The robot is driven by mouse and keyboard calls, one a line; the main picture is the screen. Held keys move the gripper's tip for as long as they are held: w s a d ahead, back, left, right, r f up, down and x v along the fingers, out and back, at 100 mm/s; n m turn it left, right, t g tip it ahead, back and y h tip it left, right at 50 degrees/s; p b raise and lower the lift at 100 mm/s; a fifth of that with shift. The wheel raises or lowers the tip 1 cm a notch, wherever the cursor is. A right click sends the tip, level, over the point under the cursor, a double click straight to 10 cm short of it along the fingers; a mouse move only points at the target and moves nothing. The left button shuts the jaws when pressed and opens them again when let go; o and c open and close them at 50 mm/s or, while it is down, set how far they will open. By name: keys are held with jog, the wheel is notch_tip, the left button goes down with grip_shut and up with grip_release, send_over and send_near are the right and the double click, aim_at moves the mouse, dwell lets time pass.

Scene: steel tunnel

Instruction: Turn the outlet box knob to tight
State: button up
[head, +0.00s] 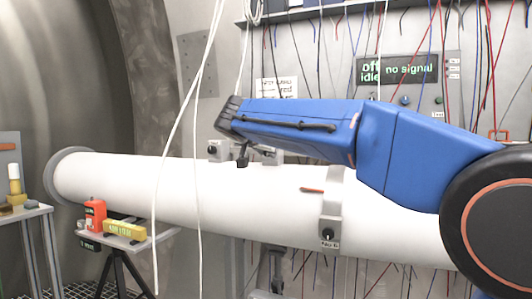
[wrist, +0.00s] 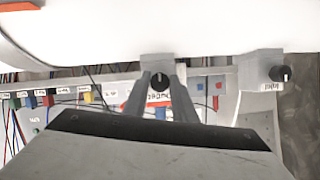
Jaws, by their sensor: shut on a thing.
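The outlet box (wrist: 158,61) is a small grey box at the white pipe's edge, in the middle of the wrist view. Its round black knob (wrist: 160,82) has a pale pointer mark. The label below it is partly covered by my fingers. My gripper (wrist: 161,88) has one finger on each side of the knob and is shut on it. In the head view my gripper (head: 242,156) is small and dark, at the top of the pipe below my blue arm. The knob's setting cannot be read there.
A similar box with a black knob (wrist: 278,73) stands to the right in the wrist view. The white pipe (head: 130,178) runs across the head view, with a strapped knob box (head: 328,236) lower down. Loose white cables (head: 197,110) hang near my arm. A small table (head: 130,240) holds tools.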

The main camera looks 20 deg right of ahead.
jog(key=shift+f, duration=0.1)
jog(key=o, duration=1)
jog(key=shift+o, duration=0.2)
jog(key=shift+s, duration=0.1)
jog(key=v, duration=1.7)
jog(key=shift+a, duration=0.1)
